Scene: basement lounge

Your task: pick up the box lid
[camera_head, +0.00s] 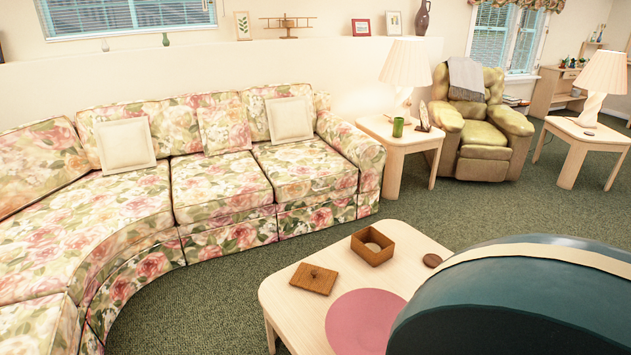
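The box lid (314,279) is a flat, square piece of brown wood with a small dark knob in its middle. It lies on the pale coffee table (283,302), near the table's left edge. The open square wooden box (373,254) stands apart from it, to the right and farther back, with a lighter round shape visible inside. Neither of my grippers is in view, so nothing shows touching the lid.
A pink round mat (362,322) and small brown disc (432,260) lie on the table. A large rounded dark teal shape with a cream band hides its right part. A floral sofa (225,190) curves around left and behind; green carpet (205,300) lies between.

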